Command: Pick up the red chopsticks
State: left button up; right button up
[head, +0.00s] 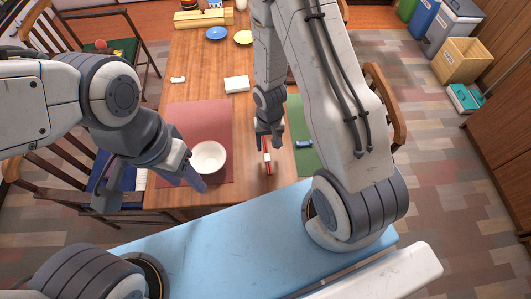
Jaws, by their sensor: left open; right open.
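The red chopsticks (267,158) lie on the bare wood of the table between two placemats, with a pale band showing near them. My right gripper (268,146) points down over their far end, its fingers open on either side of it. Its fingers and wrist hide that end, and I cannot tell whether they touch the chopsticks. My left gripper (152,194) is open and empty at the near left part of the table, beside the white bowl.
The white bowl (208,158) sits on a red placemat (195,115). A green placemat (305,165) with a small blue object (304,144) lies to the right. Chairs flank the table.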

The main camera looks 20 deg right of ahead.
aim_at(267, 154)
jog(key=f+b, duration=0.4)
jog(key=f, duration=0.1)
jog(key=shift+w+a+f, duration=0.15)
jog(key=shift+w+a, duration=0.05)
jog(key=shift+w, duration=0.1)
grip_shut()
